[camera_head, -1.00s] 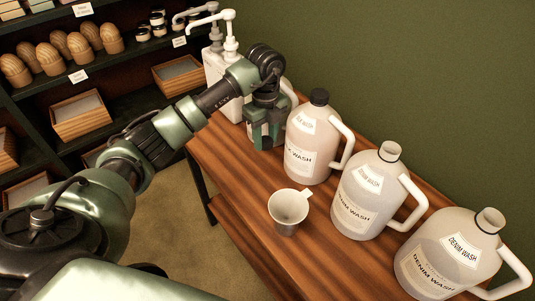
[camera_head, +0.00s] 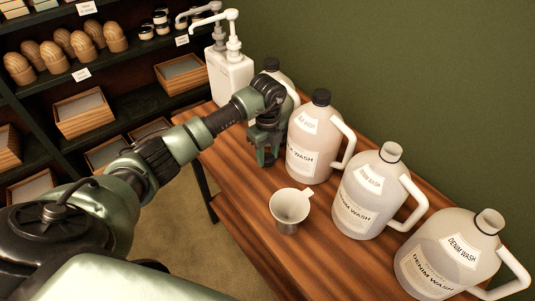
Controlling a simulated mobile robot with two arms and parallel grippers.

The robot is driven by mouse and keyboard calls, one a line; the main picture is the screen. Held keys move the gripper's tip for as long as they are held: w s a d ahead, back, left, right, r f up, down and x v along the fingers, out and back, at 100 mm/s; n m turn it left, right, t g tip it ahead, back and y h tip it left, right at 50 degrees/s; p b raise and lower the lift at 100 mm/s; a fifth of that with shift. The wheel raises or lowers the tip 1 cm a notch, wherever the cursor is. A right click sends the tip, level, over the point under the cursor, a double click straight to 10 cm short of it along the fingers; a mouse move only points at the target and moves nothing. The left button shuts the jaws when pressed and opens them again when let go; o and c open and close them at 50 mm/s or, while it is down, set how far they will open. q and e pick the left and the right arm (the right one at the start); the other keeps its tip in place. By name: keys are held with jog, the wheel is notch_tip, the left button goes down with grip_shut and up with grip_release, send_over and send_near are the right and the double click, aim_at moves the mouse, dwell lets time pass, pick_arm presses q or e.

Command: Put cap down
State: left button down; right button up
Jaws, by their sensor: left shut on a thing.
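My left gripper (camera_head: 266,160) points down, low over the table, left of the capped jug. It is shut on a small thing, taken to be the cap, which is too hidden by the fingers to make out. Two denim wash jugs, one in the middle (camera_head: 364,195) and one at the right (camera_head: 446,255), have open necks without caps. The nearer-left wash jug (camera_head: 309,145) wears a black cap (camera_head: 321,97). Another jug with a dark cap (camera_head: 271,64) stands behind my wrist, partly hidden. My right gripper is out of view.
White pump bottles (camera_head: 230,72) stand at the table's far end. A shelf with wooden boxes (camera_head: 85,112) is at the left. Bare tabletop lies left of the cup.

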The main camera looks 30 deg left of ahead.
aim_at(267, 157)
pick_arm(q)
jog(key=shift+f, duration=0.2)
jog(key=c, duration=0.9)
grip_release()
jog(key=shift+r, duration=0.1)
jog(key=shift+r+p, duration=0.3)
jog(key=shift+r, duration=0.05)
notch_tip(267, 157, up, 12)
jog(key=b, duration=0.2)
